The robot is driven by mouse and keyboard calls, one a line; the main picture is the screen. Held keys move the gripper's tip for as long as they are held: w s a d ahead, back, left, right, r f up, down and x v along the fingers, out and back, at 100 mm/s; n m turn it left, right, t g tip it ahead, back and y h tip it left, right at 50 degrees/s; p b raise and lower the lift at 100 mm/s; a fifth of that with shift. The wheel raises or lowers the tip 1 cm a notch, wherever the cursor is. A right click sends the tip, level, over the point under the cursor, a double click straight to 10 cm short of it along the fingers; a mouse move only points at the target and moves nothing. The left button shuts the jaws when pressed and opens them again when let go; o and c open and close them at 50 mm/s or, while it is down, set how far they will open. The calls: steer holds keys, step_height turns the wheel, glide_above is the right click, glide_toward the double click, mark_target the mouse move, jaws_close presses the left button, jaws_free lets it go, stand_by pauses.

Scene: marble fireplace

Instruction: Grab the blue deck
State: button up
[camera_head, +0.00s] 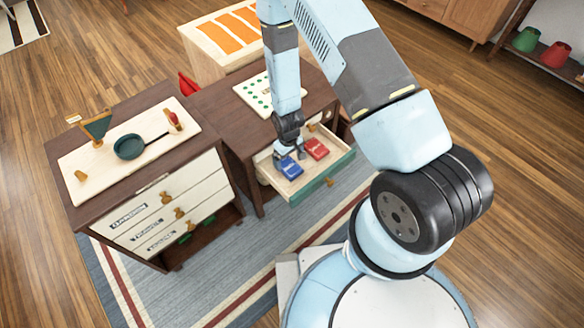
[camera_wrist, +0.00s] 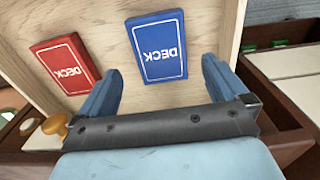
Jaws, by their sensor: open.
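The blue deck (camera_head: 290,167) lies flat in an open drawer of the dark wooden cabinet. It also shows in the wrist view (camera_wrist: 158,47), its lettering upside down. The red deck (camera_head: 316,148) lies beside it in the drawer, and it shows at the left in the wrist view (camera_wrist: 66,64). My gripper (camera_head: 290,152) points down over the drawer at the blue deck. In the wrist view my gripper (camera_wrist: 160,85) is open, with one blue finger on each side of the blue deck's near end. The fingers do not visibly touch it. Their height over the drawer floor is hard to tell.
The drawer (camera_head: 325,188) has a teal front and raised walls close around the decks. A labelled cabinet (camera_head: 80,212) stands at left, with a pan (camera_head: 130,146) on top. A green-dotted board (camera_head: 254,96) lies on the cabinet behind my gripper.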

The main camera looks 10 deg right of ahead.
mark_target(289, 166)
steer(key=shift+s+d+f, duration=0.1)
steer(key=shift+s+f, duration=0.05)
steer(key=shift+f, duration=2)
steer(key=c, duration=1.1)
